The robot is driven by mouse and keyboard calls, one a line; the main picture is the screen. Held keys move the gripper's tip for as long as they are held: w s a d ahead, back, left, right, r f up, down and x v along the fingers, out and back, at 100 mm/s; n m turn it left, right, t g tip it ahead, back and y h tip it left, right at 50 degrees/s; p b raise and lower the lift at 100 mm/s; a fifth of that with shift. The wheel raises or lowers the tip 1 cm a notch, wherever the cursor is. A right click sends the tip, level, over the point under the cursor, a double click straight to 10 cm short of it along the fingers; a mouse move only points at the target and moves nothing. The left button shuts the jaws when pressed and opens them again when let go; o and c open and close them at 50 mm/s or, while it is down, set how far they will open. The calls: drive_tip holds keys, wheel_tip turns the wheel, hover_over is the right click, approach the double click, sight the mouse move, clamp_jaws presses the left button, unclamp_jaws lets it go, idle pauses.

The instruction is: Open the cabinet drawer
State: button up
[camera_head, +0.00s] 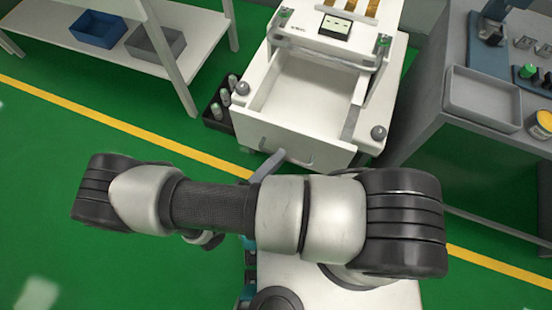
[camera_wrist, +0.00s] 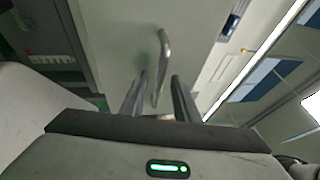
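In the head view my arm hides most of the gripper and the cabinet's lower front.
A grey workbench (camera_head: 424,118) with a tray (camera_head: 484,100) stands to the right. A white shelf (camera_head: 190,35) with blue and grey bins is at the left. A black crate of bottles (camera_head: 217,108) sits beside the cabinet. Green floor (camera_head: 60,190) at left is clear.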

idle(0.4)
drive_tip(key=v, duration=1.7)
drive_tip(key=shift+b, duration=0.45)
drive_tip(key=shift+s+a, duration=0.2)
